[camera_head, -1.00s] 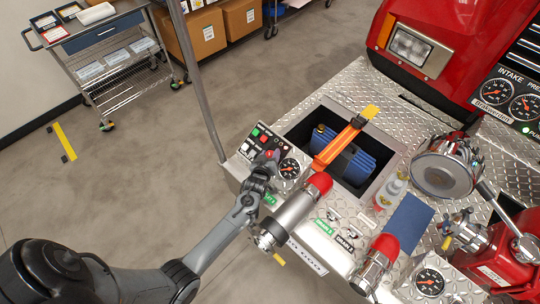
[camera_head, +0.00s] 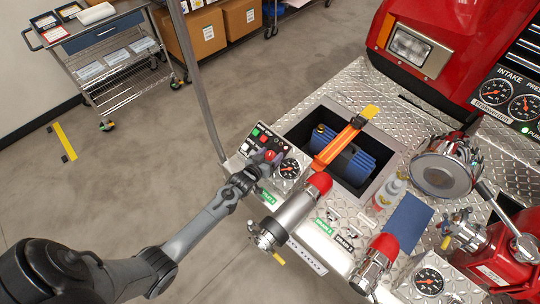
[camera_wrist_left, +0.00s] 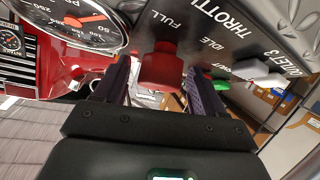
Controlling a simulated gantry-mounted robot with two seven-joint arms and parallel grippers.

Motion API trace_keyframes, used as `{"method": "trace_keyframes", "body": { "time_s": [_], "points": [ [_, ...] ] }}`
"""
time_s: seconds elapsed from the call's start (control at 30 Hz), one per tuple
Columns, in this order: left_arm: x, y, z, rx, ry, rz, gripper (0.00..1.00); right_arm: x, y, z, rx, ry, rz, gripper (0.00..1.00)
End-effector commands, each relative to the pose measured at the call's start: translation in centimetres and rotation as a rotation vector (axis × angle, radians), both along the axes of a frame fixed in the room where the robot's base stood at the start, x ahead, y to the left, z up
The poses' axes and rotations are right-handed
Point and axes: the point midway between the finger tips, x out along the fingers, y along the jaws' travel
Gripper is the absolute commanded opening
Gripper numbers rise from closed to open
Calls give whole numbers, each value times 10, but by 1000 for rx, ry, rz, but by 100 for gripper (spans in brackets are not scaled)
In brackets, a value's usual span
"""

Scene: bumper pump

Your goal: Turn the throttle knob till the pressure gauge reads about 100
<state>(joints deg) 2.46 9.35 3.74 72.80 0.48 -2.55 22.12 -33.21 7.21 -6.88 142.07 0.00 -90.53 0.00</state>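The red throttle knob (camera_wrist_left: 160,68) sits on the dark panel lettered THROTTLE, IDLE and FULL; it also shows in the head view (camera_head: 270,155). My left gripper (camera_wrist_left: 158,88) has its two dark fingers spread, one on each side of the knob, with gaps visible between fingers and knob. In the head view the left gripper (camera_head: 256,170) is at the panel's lower edge. The pressure gauge (camera_head: 289,168) is right of the knob. In the wrist view the gauge face (camera_wrist_left: 75,20) is cut off, its red needle near the 50 mark. My right gripper is not in view.
A red-capped pipe fitting (camera_head: 295,208) stands close to the right of the arm. A recess with a blue unit (camera_head: 350,165) and orange strap lies behind the panel. A metal pole (camera_head: 203,90) rises at left. Another gauge (camera_head: 430,282) is at lower right.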

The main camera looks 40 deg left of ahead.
Motion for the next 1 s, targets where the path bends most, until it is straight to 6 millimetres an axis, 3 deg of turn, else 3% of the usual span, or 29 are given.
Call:
{"method": "trace_keyframes", "body": {
  "time_s": [0.37,0.8,1.0],
  "points": [
    [-9,-1,2,0,2,0,70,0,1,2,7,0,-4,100],
    [-75,-10,22,-1,1,1,70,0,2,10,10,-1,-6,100],
    [-96,-13,28,-1,1,1,70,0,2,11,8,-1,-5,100]
  ]
}}
